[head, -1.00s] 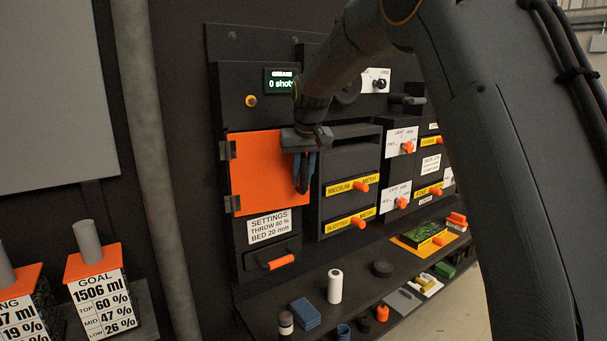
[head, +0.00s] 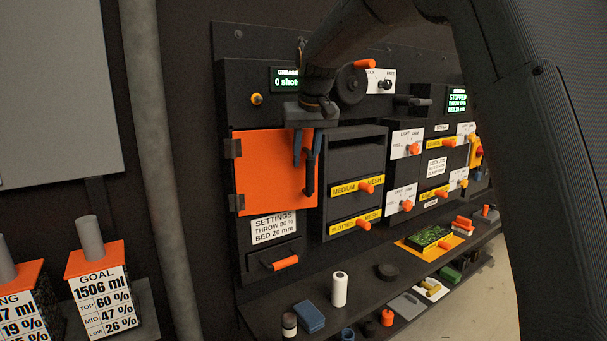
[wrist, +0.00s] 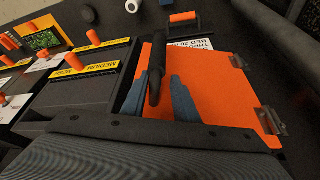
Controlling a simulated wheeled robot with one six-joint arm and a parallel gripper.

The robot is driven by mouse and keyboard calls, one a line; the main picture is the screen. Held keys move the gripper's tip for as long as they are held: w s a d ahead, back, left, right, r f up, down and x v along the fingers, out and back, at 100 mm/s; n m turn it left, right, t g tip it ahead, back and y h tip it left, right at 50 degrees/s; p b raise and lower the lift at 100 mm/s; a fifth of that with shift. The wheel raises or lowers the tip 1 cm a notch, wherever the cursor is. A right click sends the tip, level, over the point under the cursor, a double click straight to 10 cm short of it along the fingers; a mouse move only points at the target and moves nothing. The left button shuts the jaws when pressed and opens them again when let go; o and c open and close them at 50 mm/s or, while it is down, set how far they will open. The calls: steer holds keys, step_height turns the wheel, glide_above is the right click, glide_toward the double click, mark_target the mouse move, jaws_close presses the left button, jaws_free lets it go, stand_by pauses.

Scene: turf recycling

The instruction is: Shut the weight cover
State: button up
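The orange hinged panel (head: 268,172), which looks like the weight cover, lies across the left cabinet front, hinges on its left. It looks nearly flush; whether it is fully shut I cannot tell. Its black upright handle (head: 309,178) is near the right edge. In the wrist view the cover (wrist: 215,95) fills the right middle, with the handle (wrist: 155,72) standing out. My gripper (head: 307,160) is at the cover's upper right, its blue fingers apart on either side of the handle. In the wrist view the fingertips (wrist: 160,75) show a gap beside the handle.
Right of the cover are mesh drawers (head: 355,187) with orange knobs. Below it are a settings label (head: 274,228) and an orange-handled drawer (head: 286,263). A shelf beneath holds a white cylinder (head: 339,289) and a blue block (head: 309,317). A grey pipe (head: 165,170) stands left.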

steer(key=shift+s+d+r, duration=0.25)
steer(key=shift+d+r, duration=0.15)
steer(key=shift+r, duration=0.25)
steer(key=c, duration=0.6)
steer(key=shift+r, duration=0.15)
jaws_close()
steer(key=shift+p+v, duration=1.35)
steer(key=shift+v, duration=0.1)
steer(key=shift+s, duration=0.1)
